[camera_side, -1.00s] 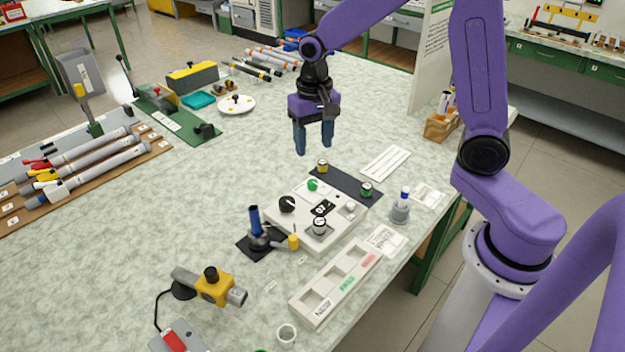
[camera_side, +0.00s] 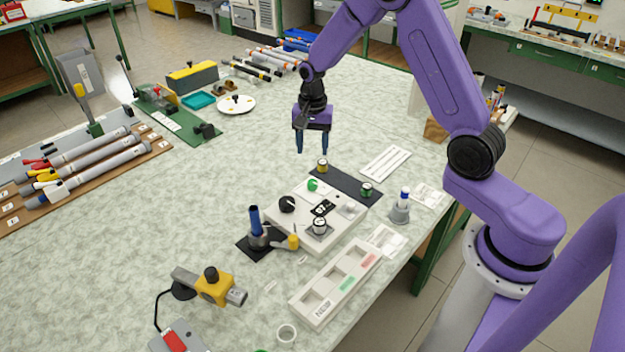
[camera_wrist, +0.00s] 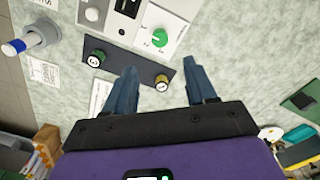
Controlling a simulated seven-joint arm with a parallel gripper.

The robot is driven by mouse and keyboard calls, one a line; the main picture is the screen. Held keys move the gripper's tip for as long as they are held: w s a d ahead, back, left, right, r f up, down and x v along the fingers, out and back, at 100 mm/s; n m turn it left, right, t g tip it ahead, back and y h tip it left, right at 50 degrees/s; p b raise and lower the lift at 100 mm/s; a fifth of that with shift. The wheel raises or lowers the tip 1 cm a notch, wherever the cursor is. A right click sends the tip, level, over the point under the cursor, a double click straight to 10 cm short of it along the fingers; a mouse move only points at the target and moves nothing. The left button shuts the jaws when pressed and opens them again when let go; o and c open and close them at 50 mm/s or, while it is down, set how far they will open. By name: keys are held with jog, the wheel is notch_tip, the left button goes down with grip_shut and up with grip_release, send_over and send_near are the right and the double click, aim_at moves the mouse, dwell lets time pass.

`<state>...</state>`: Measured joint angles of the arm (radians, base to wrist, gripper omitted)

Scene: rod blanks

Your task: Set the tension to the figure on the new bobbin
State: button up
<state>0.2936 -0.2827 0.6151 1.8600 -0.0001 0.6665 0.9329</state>
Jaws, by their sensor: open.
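A white control box (camera_side: 285,222) carries a black knob (camera_side: 287,204), a green knob (camera_side: 313,185), a small dark display (camera_side: 322,208) and a spool (camera_side: 320,226) near its front. In the wrist view the green knob (camera_wrist: 159,38) has a printed scale around it. Behind the box, a dark plate (camera_side: 343,186) bears a yellow bobbin (camera_side: 322,166) and a green bobbin (camera_side: 367,189). The green bobbin's top (camera_wrist: 96,58) shows a mark I cannot read surely. My gripper (camera_side: 312,151) is open and empty, fingers down, above the table behind the yellow bobbin. In the wrist view its fingers (camera_wrist: 163,73) frame the yellow bobbin (camera_wrist: 162,82).
A white tray (camera_side: 312,312) with labelled compartments lies in front of the box. A blue-handled tool (camera_side: 254,220) stands at its left, and a blue-capped bottle (camera_side: 400,208) at its right. A printed white card (camera_side: 385,163) lies behind.

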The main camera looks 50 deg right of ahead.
aim_at(312, 181)
notch_tip(312, 181, down, 12)
dwell(0.5)
grip_shut()
